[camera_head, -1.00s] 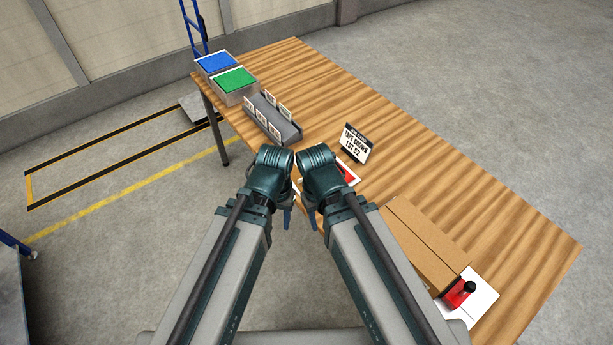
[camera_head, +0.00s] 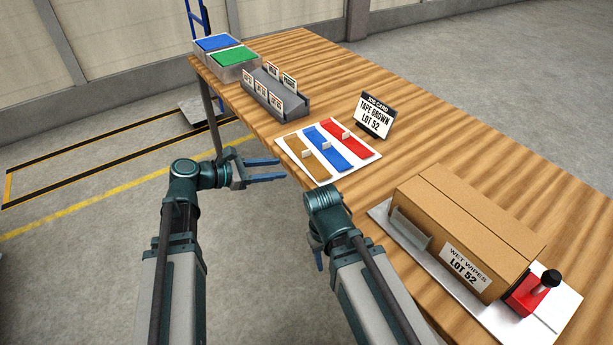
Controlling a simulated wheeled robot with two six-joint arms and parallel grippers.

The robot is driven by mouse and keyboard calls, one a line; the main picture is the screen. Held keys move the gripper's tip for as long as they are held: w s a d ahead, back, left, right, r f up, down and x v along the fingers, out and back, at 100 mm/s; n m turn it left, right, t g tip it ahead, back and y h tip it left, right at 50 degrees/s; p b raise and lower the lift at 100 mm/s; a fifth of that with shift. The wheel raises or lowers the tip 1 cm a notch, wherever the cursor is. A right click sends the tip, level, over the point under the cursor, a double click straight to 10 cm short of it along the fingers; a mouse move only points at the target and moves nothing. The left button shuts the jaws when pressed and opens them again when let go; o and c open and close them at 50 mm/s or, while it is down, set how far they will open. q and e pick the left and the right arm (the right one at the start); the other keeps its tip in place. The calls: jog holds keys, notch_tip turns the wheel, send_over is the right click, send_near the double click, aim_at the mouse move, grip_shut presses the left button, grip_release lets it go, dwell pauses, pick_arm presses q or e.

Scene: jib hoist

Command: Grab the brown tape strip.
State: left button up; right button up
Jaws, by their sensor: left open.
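The brown tape strip (camera_head: 305,156) lies on a white card (camera_head: 327,176) at the table's near edge, leftmost of three strips, with a small pale tab standing up on it. My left gripper (camera_head: 283,169) is open and empty, just left of the card and short of the brown strip, its blue fingers pointing right. My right gripper (camera_head: 318,258) hangs low before the table edge; its arm hides most of it, so its jaws cannot be made out.
A blue strip (camera_head: 328,146) and a red strip (camera_head: 346,134) lie beside the brown one. A job card (camera_head: 376,115) reading "TAPE BROWN LOT 52" stands behind.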

aim_at(302, 158)
pick_arm(q)
jog(key=w+a+n+t+b, duration=0.2)
jog(key=a+n+b, duration=0.1)
jog(key=a+n, duration=0.1)
jog(key=shift+h, duration=0.3)
jog(key=b+x, duration=0.1)
jog(key=x, duration=0.8)
jog(key=shift+f, duration=0.15)
pick_arm(e)
notch_tip(302, 158, down, 5)
jog(key=shift+f, duration=0.2)
pick_arm(q)
jog(key=b+x, duration=0.1)
jog(key=x, duration=0.4)
jog(key=shift+w+f, duration=0.2)
grip_shut()
pick_arm(e)
jog(key=shift+f, duration=0.6)
